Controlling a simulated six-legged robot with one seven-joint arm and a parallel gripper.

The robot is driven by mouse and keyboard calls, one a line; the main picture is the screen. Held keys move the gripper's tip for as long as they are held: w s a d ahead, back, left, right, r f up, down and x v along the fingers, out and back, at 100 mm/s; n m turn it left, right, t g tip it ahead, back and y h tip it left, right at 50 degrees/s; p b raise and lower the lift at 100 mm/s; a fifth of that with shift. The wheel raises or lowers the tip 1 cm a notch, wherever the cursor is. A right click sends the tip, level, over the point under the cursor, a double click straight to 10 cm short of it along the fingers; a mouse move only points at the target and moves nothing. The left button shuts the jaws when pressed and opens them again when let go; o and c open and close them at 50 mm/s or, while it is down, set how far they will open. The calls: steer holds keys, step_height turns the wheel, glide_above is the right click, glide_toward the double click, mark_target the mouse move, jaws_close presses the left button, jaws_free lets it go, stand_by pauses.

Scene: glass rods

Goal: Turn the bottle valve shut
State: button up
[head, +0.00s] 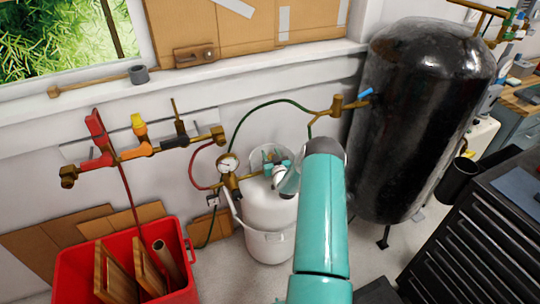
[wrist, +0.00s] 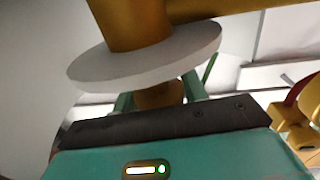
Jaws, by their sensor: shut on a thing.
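The white gas bottle (head: 268,210) stands upright on the floor against the wall, with brass fittings and a round gauge (head: 228,163) at its top. My gripper (head: 279,171) is at the top of the bottle, partly hidden by my teal arm. In the wrist view, my gripper (wrist: 158,97) has its green fingers either side of a brass-brown knob (wrist: 160,92) and is shut on it. A pale disc (wrist: 145,57) and a thick brass body (wrist: 128,22) sit just beyond the knob. How far the valve is turned cannot be told.
A large black tank (head: 415,120) stands at right, near a black drawer cabinet (head: 480,210). A red crate (head: 75,275) with boards is at lower left. Brass pipework with coloured valves (head: 140,145) runs along the wall, and a green hose (head: 262,106) arches behind the bottle.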

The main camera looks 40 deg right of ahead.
steer(key=m+g+h, duration=0.1)
steer(key=h, duration=0.1)
steer(key=m+g+h, duration=0.1)
steer(key=m+h, duration=0.1)
steer(key=shift+s+d+g, duration=0.15)
steer(key=shift+g, duration=0.15)
steer(key=shift+s+d+m+g+h, duration=0.1)
steer(key=shift+m+g+h, duration=0.5)
steer(key=shift+h, duration=0.1)
steer(key=shift+s+d+m+g+h, duration=0.1)
steer(key=shift+m+g+h, duration=0.5)
steer(key=shift+h, duration=0.1)
steer(key=o, duration=1)
steer(key=shift+c, duration=0.2)
steer(key=v, duration=1.3)
steer(key=shift+s+a, duration=0.15)
steer(key=shift+a, duration=0.15)
